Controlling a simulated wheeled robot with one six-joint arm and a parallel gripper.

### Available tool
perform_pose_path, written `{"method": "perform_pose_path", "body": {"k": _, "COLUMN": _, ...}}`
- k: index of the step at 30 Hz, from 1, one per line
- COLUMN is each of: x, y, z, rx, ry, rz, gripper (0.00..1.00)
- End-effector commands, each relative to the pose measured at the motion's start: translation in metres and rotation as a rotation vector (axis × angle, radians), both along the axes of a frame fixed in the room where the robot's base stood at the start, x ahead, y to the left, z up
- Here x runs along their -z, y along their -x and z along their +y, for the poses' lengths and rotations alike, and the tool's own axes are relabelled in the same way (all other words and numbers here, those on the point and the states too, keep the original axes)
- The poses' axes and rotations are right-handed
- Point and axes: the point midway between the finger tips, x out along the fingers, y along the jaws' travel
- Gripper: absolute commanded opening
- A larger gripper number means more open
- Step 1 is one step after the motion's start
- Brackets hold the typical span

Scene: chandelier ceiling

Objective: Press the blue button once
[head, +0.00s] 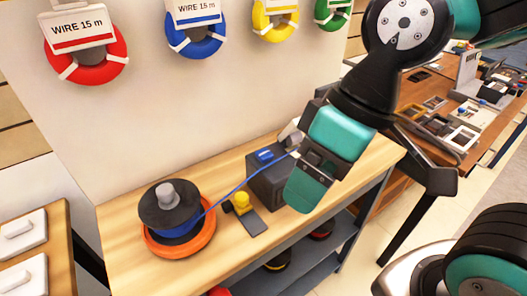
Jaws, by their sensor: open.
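A small blue block (265,155), which looks like the blue button, sits on top of a dark grey box (268,185) on the wooden bench. My gripper (341,230) is open, just right of the box in the head view, with its fingers pointing down and to the left. One teal finger overlaps the box's right side in the picture. I cannot tell whether it touches the box. The blue block is in plain view to the left of the gripper and no finger covers it.
A spool (170,215) with blue wire over an orange ring stands on the bench's left. Its wire runs to the box area. A yellow knob (242,202) on a dark plate is left of the box. Coloured wire rings (195,45) hang on the wall.

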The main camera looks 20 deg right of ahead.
Motion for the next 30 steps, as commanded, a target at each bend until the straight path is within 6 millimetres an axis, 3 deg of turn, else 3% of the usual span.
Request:
{"method": "perform_pose_path", "body": {"k": 1, "x": 0.0, "y": 0.0, "z": 0.0, "rx": 0.0, "ry": 0.0, "rz": 0.0, "gripper": 0.67}}
{"method": "perform_pose_path", "body": {"k": 10, "x": 0.0, "y": 0.0, "z": 0.0, "rx": 0.0, "ry": 0.0, "rz": 0.0, "gripper": 0.0}}
{"method": "perform_pose_path", "body": {"k": 30, "x": 0.0, "y": 0.0, "z": 0.0, "rx": 0.0, "ry": 0.0, "rz": 0.0, "gripper": 0.0}}
